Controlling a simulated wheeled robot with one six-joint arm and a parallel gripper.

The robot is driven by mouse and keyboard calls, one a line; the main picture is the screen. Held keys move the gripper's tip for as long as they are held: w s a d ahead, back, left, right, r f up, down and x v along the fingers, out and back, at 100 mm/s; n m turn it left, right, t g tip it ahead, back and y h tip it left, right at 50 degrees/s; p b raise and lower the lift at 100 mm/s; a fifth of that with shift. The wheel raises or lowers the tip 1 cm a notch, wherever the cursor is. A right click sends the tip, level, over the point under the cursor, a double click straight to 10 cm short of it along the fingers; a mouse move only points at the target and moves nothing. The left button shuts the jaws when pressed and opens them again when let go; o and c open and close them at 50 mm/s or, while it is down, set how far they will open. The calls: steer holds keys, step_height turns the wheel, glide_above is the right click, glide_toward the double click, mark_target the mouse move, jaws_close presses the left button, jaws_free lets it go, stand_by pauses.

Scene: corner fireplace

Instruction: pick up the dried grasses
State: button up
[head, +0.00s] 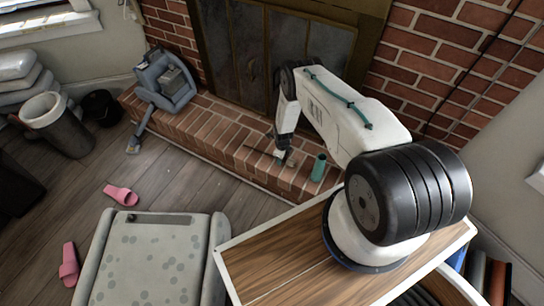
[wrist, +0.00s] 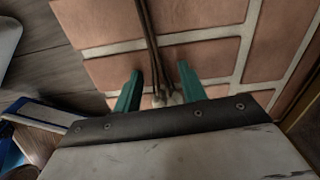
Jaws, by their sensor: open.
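The dried grasses (wrist: 150,42) show in the wrist view as thin dark stems lying over the brick hearth, with a paler end low between my fingers. My gripper (wrist: 158,82) is open, one teal finger on each side of the stems. I cannot tell whether either finger touches them. In the head view my gripper (head: 284,158) is low over the hearth, and a thin dark line of the grasses (head: 259,151) shows just left of it. The rest of them is hidden by my gripper.
A teal cylinder (head: 318,167) stands on the brick hearth (head: 215,135) right of my gripper. A blue-grey vacuum-like device (head: 168,82) sits at the hearth's left end. The fireplace doors (head: 250,55) are behind. Pink slippers (head: 121,195) and a spotted seat (head: 150,262) are on the floor.

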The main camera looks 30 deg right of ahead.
jaws_close()
stand_by(0.3)
